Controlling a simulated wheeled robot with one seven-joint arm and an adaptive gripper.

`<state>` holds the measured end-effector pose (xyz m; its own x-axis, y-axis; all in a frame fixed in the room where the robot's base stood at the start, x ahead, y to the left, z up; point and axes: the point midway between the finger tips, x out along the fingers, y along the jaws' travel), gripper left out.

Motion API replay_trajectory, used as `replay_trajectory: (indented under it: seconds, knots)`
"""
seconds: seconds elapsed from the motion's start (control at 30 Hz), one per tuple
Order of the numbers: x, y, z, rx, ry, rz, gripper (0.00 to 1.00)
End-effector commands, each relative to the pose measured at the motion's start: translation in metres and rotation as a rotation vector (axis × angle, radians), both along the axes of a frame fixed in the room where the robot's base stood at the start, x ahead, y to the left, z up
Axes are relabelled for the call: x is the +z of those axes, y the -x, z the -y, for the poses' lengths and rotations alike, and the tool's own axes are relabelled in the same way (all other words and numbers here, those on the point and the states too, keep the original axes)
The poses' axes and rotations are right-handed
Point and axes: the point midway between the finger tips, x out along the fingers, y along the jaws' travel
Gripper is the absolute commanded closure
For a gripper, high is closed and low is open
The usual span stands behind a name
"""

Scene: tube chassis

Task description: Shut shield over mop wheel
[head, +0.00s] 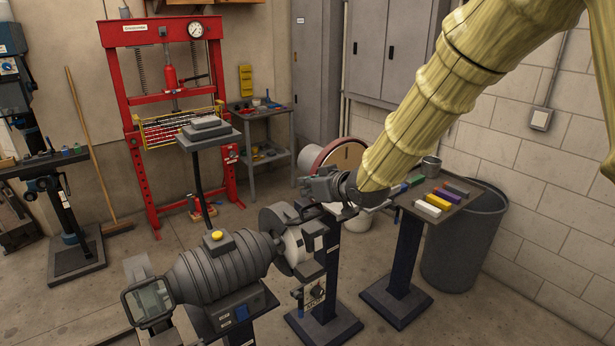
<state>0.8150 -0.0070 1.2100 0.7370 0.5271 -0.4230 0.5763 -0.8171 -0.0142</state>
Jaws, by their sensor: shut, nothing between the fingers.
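A grey bench machine (218,275) with a yellow button (217,235) stands in the lower middle of the head view. A pale mop wheel (293,246) sits at its right end, beside a grey round guard (272,218). A dark framed part (309,212) stands above and right of the wheel; it may be its shield, but its angle is unclear. A clear framed shield (149,301) is at the machine's left end. My gripper (343,212) is shut and empty, just right of and above the mop wheel. I cannot tell whether it touches the dark part.
A small stand (446,203) with several coloured bars is right of my gripper, before a grey bin (463,249). A control box (313,291) hangs below the wheel. A red press (166,85) stands behind. Open floor lies at lower right.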

Motion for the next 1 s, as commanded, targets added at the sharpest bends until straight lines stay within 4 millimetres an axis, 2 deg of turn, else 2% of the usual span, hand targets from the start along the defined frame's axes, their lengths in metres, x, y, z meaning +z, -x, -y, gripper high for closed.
replay_trajectory:
  seconds: [0.33,1.0]
  knots:
    - [-0.015,0.012,0.008,0.001,0.000,0.000,1.00]
    - [-0.019,0.005,0.004,0.009,-0.026,0.035,1.00]
